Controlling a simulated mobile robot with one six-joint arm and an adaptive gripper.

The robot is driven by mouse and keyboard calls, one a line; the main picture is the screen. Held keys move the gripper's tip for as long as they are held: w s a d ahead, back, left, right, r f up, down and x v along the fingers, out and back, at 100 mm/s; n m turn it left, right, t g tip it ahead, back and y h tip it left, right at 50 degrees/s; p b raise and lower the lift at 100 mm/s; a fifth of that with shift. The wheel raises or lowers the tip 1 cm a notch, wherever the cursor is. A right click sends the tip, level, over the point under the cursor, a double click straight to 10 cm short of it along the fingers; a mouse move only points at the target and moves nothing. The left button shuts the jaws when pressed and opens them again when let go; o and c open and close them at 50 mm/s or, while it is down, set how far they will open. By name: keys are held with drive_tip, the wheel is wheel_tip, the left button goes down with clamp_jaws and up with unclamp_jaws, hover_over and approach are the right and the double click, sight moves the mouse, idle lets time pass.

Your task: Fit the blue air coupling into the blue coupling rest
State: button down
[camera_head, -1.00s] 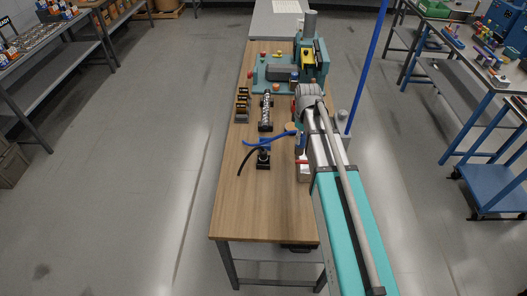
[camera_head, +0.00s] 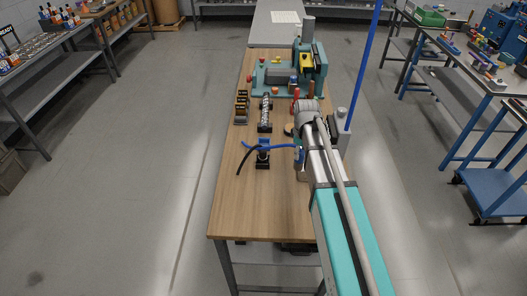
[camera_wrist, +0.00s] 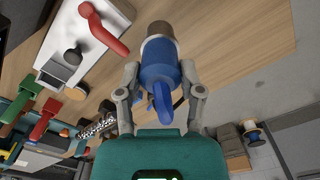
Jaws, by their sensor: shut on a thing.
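My gripper (camera_wrist: 158,82) is shut on the blue air coupling (camera_wrist: 158,62), a blue cylinder with a grey-brown end that points away from the palm. In the head view the coupling (camera_head: 299,155) is partly hidden by my arm, above the right side of the wooden table. A blue hose (camera_head: 275,146) runs left from it. A small stand with blue on top and a black base (camera_head: 263,163), apparently the blue coupling rest, stands on the table left of my gripper. The wrist view does not clearly show this stand.
A black hose (camera_head: 247,157) curves beside the stand. A ribbed dark part (camera_head: 265,115) and a small rack (camera_head: 241,107) stand behind it. A teal machine (camera_head: 305,65) fills the table's far end. A red handle (camera_wrist: 105,28) stands near the coupling. The table's front (camera_head: 257,212) is clear.

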wheel_tip(320, 180, down, 10)
drive_tip(key=b, duration=0.9)
drive_tip(key=shift+f+b, duration=0.2)
drive_tip(key=shift+b, duration=0.1)
